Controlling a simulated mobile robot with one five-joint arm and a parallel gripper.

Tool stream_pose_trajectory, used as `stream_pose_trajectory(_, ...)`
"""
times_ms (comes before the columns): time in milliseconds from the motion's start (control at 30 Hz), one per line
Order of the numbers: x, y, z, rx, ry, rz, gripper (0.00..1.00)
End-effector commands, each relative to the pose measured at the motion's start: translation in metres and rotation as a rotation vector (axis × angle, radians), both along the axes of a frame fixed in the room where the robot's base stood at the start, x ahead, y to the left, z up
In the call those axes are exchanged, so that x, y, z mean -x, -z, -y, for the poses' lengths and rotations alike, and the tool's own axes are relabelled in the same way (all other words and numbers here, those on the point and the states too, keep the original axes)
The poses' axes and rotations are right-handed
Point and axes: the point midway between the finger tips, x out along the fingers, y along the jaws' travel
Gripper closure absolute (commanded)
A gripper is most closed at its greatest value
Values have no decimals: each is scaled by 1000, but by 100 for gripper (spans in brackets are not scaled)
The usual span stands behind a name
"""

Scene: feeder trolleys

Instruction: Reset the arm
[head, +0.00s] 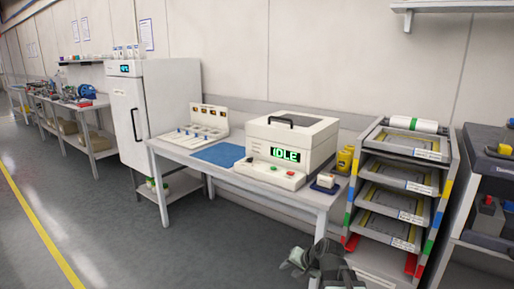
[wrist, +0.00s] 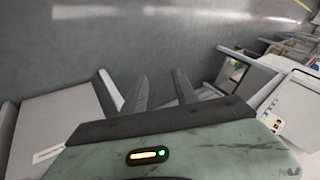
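My gripper (wrist: 160,78) shows in the wrist view with its two dark fingers apart. Only grey floor shows between them, and nothing is held. In the head view, part of my grey-green arm is at the bottom edge, right of centre, in front of the table's right end. The fingers cannot be made out clearly there.
A table (head: 177,152) carries a white machine (head: 290,135) reading IDLE, a blue mat (head: 219,154) and a switch panel (head: 203,122). A tray rack (head: 447,160) stands right of it, a white fridge (head: 165,95) left. The floor (head: 110,230) at left is clear.

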Motion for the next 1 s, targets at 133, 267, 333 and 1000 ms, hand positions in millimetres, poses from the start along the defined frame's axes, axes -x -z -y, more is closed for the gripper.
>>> stream_pose_trajectory(133,65,34,-10,250,-210,-185,65)
stream_pose_trajectory(267,110,47,30,419,-296,-355,65)
stream_pose_trajectory(333,136,49,47,484,-359,-461,65)
stream_pose_trajectory(1000,135,-202,44,476,-370,-454,65)
